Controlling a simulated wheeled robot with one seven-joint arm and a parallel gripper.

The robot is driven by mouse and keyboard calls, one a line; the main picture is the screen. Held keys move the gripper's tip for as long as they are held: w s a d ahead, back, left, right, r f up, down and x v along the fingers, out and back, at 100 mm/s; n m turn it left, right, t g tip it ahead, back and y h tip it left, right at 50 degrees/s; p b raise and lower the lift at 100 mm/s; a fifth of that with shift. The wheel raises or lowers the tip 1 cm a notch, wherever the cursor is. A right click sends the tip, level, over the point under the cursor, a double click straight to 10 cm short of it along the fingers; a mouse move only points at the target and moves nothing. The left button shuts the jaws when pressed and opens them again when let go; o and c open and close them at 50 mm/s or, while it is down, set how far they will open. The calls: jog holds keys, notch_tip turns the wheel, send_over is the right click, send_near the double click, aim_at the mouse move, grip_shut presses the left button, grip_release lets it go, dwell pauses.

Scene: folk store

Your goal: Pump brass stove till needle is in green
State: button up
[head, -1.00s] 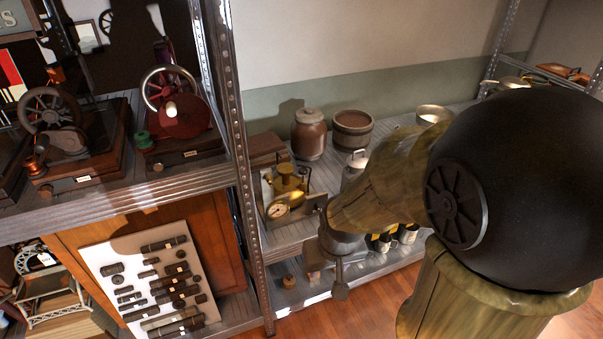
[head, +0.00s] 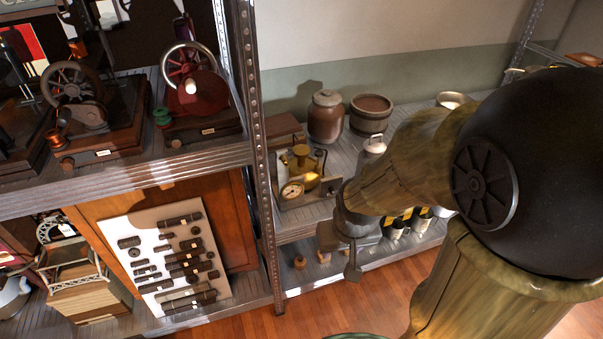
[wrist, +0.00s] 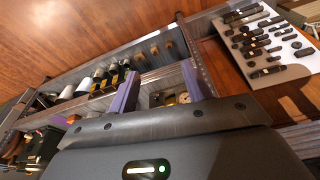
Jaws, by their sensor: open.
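The brass stove (head: 303,172) stands in a tray on the middle shelf, just right of the metal upright. Its round, pale-faced gauge (head: 292,191) is on the front left; the needle and any green zone are too small to read. My gripper (wrist: 161,70) is open and empty, with two purple fingers in the wrist view. The gauge also shows there (wrist: 184,97), beyond the fingers and beside the right one, partly hidden. In the head view my gripper is right of and in front of the stove, apart from it. I cannot make out the pump handle.
The metal upright (head: 257,150) stands close left of the stove. A brown jar (head: 326,118) and a wooden tub (head: 371,113) are behind it. A board of dark parts (head: 172,252) leans at left.

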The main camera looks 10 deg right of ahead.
grip_shut()
dwell(1.6)
